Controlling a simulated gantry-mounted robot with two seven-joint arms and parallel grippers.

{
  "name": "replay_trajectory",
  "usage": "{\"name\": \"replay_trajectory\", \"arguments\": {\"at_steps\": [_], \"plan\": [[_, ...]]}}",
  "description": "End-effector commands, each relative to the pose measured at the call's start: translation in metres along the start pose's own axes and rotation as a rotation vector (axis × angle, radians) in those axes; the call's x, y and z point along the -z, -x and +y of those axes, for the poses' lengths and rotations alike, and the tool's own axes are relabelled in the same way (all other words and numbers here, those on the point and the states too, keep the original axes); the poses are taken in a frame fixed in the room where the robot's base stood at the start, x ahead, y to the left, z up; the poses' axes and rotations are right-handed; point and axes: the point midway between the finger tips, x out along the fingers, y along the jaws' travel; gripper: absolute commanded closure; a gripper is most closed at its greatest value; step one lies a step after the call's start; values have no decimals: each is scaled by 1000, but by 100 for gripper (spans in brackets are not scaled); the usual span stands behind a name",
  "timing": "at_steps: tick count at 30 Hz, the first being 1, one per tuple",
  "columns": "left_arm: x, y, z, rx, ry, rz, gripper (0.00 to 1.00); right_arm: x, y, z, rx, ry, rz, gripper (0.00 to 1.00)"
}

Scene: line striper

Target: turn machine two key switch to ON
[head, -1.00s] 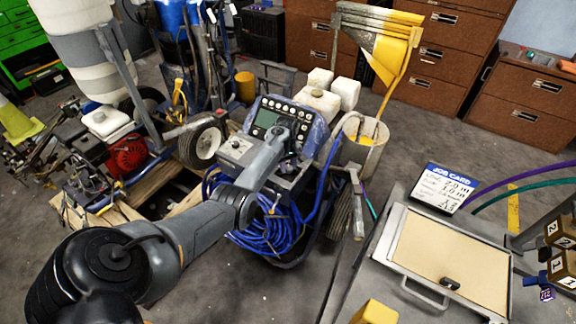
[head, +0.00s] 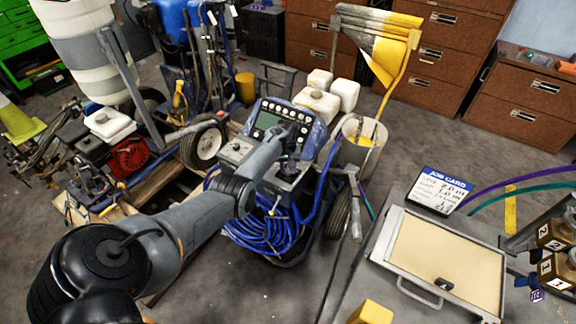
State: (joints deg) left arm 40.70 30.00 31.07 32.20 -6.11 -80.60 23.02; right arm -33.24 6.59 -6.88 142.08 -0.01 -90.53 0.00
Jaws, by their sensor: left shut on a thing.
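The line striper (head: 262,218) with a blue hose coil stands in the middle of the head view. Its blue-framed control panel (head: 267,119) has a screen and rows of round buttons. My left gripper (head: 291,150) is at the lower right of this panel, with its jaws shut on a small part there. The gripper and wrist cover that part, so the key switch and its position cannot be made out. My right gripper is not in view.
A job card (head: 437,190) and a beige-topped case (head: 445,262) are at the lower right. Numbered brown blocks (head: 556,235) stand at the right edge. Another striper with a red engine (head: 130,158) is at the left. Floor on the right behind the job card is clear.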

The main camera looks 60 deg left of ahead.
Motion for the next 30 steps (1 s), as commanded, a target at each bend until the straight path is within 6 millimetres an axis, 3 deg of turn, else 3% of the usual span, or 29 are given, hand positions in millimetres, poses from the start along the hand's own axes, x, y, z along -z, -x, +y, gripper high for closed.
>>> {"name": "replay_trajectory", "arguments": {"at_steps": [15, 30], "plan": [[0, 0, 0, 0, -427, -14, 95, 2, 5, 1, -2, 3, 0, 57], [0, -1, 1, 0, -574, -17, 95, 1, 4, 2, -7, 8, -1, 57]]}}
